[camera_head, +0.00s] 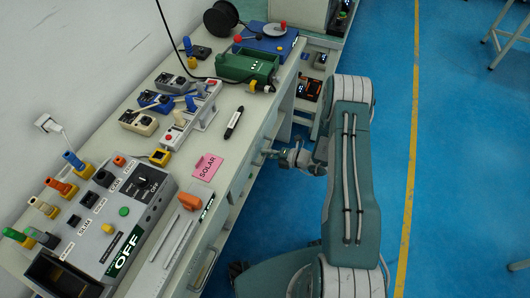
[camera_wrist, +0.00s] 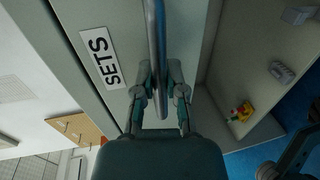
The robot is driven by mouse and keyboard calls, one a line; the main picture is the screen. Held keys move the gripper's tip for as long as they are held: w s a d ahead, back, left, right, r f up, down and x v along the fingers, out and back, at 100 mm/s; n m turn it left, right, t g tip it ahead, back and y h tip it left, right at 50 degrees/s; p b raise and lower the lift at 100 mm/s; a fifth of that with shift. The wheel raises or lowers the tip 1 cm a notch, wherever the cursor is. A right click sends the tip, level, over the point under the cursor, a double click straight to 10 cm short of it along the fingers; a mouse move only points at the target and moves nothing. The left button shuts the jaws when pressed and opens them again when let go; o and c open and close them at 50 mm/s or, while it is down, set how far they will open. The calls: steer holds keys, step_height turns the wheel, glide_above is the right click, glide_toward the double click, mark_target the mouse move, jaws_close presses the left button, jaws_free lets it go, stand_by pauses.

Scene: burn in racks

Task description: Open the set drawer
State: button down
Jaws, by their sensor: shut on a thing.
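The set drawer's front (camera_wrist: 112,18) fills the upper left of the wrist view, with a white label reading SETS (camera_wrist: 100,57). A round metal bar handle (camera_wrist: 158,35) runs along this front. My gripper (camera_wrist: 160,82) is shut on the handle, one finger on each side of it. In the head view my gripper (camera_head: 285,155) is at the front face of the bench, below the worktop edge. My arm partly hides the bench front there, and how far the drawer stands out cannot be told.
An open compartment (camera_wrist: 235,65) beside the drawer front holds a yellow and red piece (camera_wrist: 240,112) and grey pieces (camera_wrist: 281,72). The worktop carries a grey control box (camera_head: 105,215), a pink SOLAR card (camera_head: 207,166) and a green tray (camera_head: 247,67).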

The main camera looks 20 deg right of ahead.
steer(key=f+v, duration=0.3)
steer(key=v, duration=1)
steer(key=d+f+v, duration=0.1)
steer(key=f+v, duration=0.1)
steer(key=v, duration=1.2)
steer(key=shift+s+d+f, duration=0.2)
steer(key=shift+s+f, duration=0.3)
steer(key=shift+s, duration=0.05)
steer(key=c, duration=0.7)
jaws_free()
steer(key=shift+w, duration=0.1)
steer(key=shift+d+r, duration=0.1)
steer(key=v, duration=1.2)
